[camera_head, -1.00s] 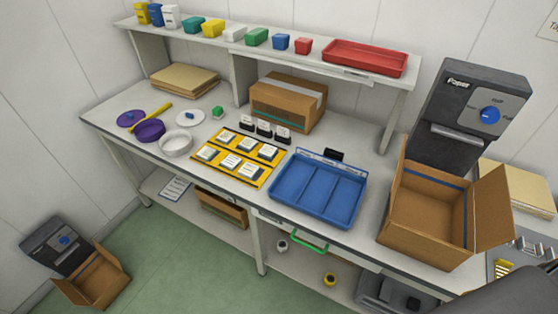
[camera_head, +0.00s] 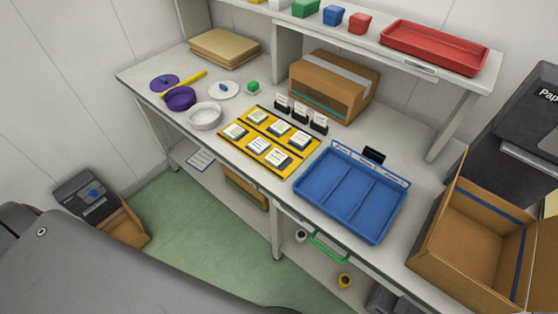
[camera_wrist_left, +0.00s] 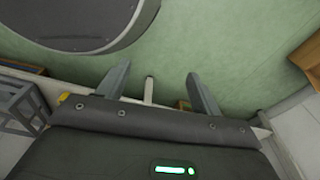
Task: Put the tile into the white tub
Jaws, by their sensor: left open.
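The white tub (camera_head: 204,116) is an open, round, low bowl on the left half of the table, next to a purple tub (camera_head: 181,98). Several small tiles with white faces lie in two rows on a yellow mat (camera_head: 293,170), among them a front tile (camera_head: 257,145); I cannot tell which one the task means. My left gripper (camera_wrist_left: 158,78) shows in the left wrist view, open with nothing between its fingers, above the green floor. It is not seen at the tiles or the tub. My right gripper is not in view.
A blue divided tray (camera_head: 351,192) lies right of the mat, with an open cardboard box (camera_head: 470,240) further right. Small black card holders (camera_head: 300,113) stand behind the mat. A closed carton (camera_head: 334,84) sits under the shelf. A purple lid (camera_head: 164,83) and yellow stick lie at left.

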